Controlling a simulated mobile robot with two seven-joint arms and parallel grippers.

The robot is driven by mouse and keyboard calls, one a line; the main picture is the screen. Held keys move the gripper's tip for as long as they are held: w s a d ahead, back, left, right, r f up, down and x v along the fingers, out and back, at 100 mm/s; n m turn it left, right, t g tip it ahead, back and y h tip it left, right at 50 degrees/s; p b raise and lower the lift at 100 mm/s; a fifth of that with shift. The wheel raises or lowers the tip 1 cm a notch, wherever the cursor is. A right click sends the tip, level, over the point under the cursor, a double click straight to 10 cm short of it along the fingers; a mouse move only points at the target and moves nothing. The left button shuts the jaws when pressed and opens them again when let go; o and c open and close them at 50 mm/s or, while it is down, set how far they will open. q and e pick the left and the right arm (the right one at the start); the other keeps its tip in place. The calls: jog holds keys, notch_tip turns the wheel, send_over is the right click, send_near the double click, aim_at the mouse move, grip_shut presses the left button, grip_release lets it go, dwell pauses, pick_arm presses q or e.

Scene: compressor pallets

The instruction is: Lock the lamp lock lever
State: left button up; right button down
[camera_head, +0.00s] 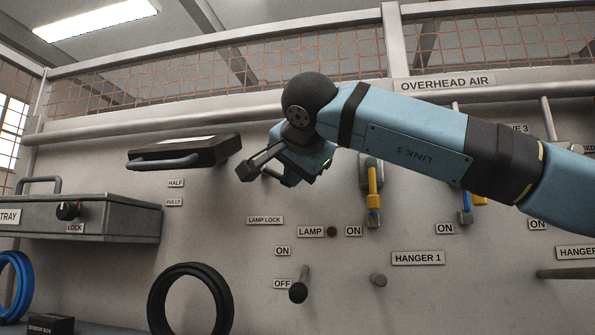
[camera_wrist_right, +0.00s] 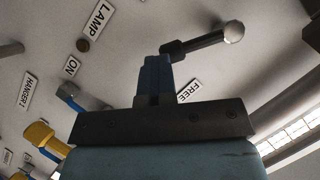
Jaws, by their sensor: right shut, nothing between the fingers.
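The lamp lock lever (camera_head: 247,171) is a dark bar with a rounded end, sticking out from the wall above the LAMP LOCK label (camera_head: 265,220). In the right wrist view the lever (camera_wrist_right: 200,42) shows a grey knob and points up and right, with a FREE label (camera_wrist_right: 188,91) below it. My right gripper (camera_head: 290,178) is shut and empty, just right of the lever in the head view. Its blue fingers (camera_wrist_right: 157,74) end close to the lever's base; I cannot tell whether they touch. My arm hides part of the lever's mount. My left gripper is out of view.
A black box with a handle (camera_head: 185,152) juts out at left, above a grey tray box (camera_head: 90,215). A lamp switch lever (camera_head: 298,291) points out below. A yellow-handled valve (camera_head: 374,190) is right of my gripper. A black hose coil (camera_head: 190,300) hangs below.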

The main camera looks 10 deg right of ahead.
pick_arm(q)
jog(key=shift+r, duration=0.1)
pick_arm(e)
jog(key=shift+w, duration=0.1)
dwell(0.3)
